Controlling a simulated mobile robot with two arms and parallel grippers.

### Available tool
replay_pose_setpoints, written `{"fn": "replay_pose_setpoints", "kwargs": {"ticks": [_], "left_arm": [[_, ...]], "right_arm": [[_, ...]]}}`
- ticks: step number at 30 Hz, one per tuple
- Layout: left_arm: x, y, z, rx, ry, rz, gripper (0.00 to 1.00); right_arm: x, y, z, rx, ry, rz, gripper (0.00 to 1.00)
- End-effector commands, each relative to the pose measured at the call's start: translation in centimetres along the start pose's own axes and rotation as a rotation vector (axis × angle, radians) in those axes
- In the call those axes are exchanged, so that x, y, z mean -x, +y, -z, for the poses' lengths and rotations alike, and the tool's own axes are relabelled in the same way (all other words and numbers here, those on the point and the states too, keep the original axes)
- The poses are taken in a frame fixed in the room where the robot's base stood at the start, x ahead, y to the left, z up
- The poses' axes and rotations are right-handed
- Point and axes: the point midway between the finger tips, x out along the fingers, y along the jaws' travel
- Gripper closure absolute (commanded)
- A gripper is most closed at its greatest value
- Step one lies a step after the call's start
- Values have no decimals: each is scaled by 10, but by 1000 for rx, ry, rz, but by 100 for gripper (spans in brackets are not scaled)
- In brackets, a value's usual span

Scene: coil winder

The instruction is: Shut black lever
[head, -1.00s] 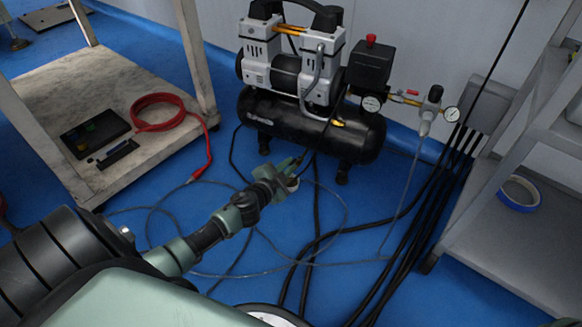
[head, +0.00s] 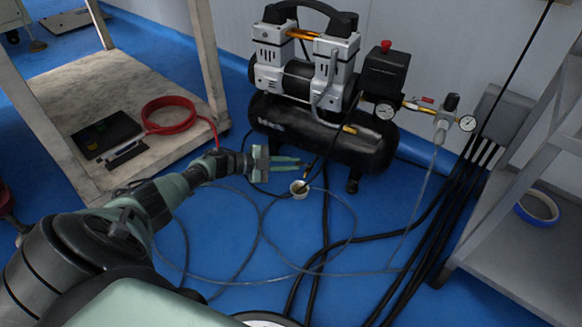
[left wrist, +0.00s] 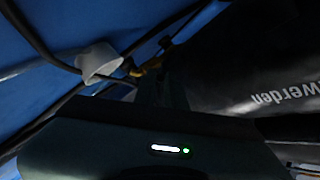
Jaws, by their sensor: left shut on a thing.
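The air compressor with its black tank (head: 290,118) stands on the blue floor near the wall. In the left wrist view its dark tank (left wrist: 270,70) fills the right side. A small brass valve (left wrist: 150,66) shows at the far end of my fingers, with a small dark lever (left wrist: 166,42) beside it. My left gripper (head: 300,163) reaches in low at the tank's front left; it also shows in the left wrist view (left wrist: 163,75). It is shut on what looks like the black lever, mostly hidden by the dark fingers. My right gripper is not in view.
Black hoses (head: 325,230) and a thin grey line loop over the floor. A low shelf with a red hose (head: 165,115) stands left, and a grey shelf (head: 500,235) stands right.

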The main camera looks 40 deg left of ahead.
Motion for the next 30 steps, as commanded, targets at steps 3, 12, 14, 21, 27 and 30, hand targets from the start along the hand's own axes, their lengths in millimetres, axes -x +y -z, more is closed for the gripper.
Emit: {"fn": "replay_pose_setpoints", "kwargs": {"ticks": [3,12,14,21,27,30], "left_arm": [[-2,-4,-2,-9,24,-17,100],[-3,-6,-4,-25,68,-57,100],[-3,-6,-4,-27,72,-61,100],[-4,-6,-4,-31,84,-73,100],[-4,-5,-4,-32,85,-73,100],[-4,-5,-4,-32,85,-73,100]], "right_arm": [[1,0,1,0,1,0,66],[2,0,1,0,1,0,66],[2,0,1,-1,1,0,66],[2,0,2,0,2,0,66],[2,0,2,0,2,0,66],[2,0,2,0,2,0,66]]}}
